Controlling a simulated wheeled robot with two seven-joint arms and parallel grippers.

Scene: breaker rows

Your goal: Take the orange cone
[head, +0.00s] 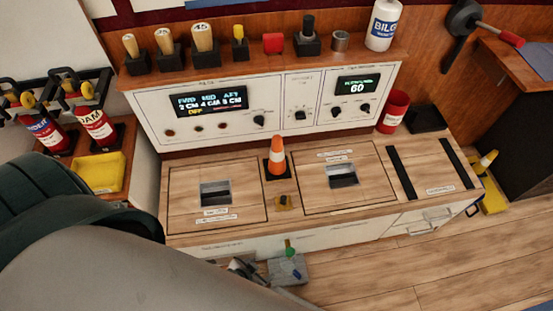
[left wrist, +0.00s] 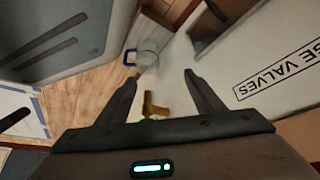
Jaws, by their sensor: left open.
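The orange cone (head: 277,158) has a white band and a dark square base. It stands upright on the wooden counter top (head: 290,205), between two hatches. In the head view my left arm covers the lower left, and my left gripper (head: 243,268) shows only in part, below the counter's front and apart from the cone. In the left wrist view my left gripper (left wrist: 160,80) has its two fingers spread with nothing held. A brass valve-like fitting (left wrist: 152,107) shows beyond, between them. The cone does not show in that view. My right gripper is in neither view.
A control panel (head: 270,108) rises behind the cone. A red cup (head: 393,112) stands at the counter's back right.

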